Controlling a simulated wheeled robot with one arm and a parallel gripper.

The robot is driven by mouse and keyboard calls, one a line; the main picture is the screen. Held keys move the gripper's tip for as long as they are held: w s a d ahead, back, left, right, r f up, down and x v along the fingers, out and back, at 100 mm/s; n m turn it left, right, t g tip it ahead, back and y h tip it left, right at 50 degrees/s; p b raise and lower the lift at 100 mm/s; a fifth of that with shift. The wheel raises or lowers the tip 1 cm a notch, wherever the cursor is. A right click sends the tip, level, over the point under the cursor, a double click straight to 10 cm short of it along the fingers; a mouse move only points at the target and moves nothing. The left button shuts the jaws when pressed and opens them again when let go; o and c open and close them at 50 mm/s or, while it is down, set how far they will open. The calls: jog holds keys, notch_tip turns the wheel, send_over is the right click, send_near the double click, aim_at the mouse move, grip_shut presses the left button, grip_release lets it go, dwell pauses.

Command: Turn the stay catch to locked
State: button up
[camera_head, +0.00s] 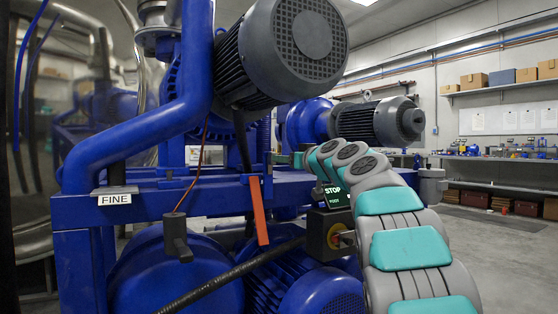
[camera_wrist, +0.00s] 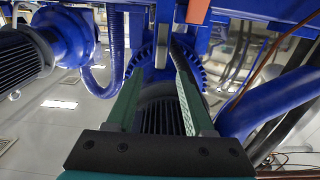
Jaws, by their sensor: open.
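I cannot clearly make out which part is the stay catch. An orange strip (camera_head: 259,210) hangs from the blue frame rail (camera_head: 150,202); an orange piece (camera_wrist: 197,10) also shows at the top of the wrist view. A black handle-like piece (camera_head: 176,238) hangs at the lower left of the rail. My gripper (camera_wrist: 161,65) is open in the wrist view. Its two green fingers stand apart with nothing held, and a dark ribbed motor shows behind them. In the head view my arm reaches in from the right and partly hides the rail's right end.
A grey motor (camera_head: 290,45) overhangs the rail, and a thick blue pipe (camera_head: 165,125) bends at the left. A switch box (camera_head: 330,233) with a STOP display (camera_head: 333,195) sits close beside my arm. A black hose (camera_head: 235,275) crosses below. Open floor (camera_head: 490,250) lies at the right.

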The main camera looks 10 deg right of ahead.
aim_at(271, 163)
jog(key=p+x, duration=0.4)
jog(key=x, duration=0.3)
jog(key=shift+f, duration=0.1)
grip_shut()
dwell(0.5)
